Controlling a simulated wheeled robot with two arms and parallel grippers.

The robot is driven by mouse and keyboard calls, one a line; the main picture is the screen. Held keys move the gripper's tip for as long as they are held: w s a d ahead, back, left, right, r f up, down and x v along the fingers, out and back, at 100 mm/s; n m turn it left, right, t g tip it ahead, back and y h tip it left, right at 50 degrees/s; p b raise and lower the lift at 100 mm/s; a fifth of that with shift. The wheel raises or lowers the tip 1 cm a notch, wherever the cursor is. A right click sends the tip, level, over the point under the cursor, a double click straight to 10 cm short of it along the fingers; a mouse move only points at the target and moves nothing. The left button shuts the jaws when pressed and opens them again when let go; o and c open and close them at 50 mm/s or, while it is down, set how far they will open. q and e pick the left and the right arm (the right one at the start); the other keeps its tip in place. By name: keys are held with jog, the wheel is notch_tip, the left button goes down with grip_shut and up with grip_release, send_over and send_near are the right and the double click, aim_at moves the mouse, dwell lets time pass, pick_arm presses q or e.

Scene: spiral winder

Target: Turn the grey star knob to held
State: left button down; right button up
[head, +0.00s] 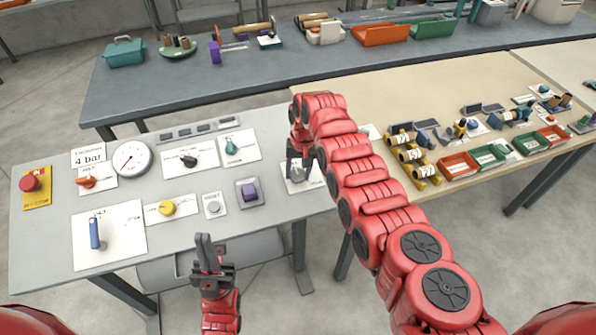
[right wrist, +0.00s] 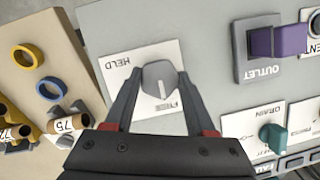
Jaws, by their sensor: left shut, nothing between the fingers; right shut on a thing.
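The grey star knob (right wrist: 158,74) sits on a white plate (right wrist: 112,80) on the grey panel. The plate has the words HELD and FREE. In the right wrist view the knob's white line points toward FREE. My right gripper (right wrist: 160,82) is shut on the knob, one finger on each side. In the head view my right gripper (head: 299,160) reaches down over the knob (head: 300,174), which it partly hides. My left gripper (head: 203,240) is shut and empty, in front of the panel's near edge, away from the knob.
A teal drain knob (right wrist: 273,137) shows in the wrist view. My right arm covers the panel's right end. A bench with yellow holders (head: 418,163) stands to the right.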

grip_shut()
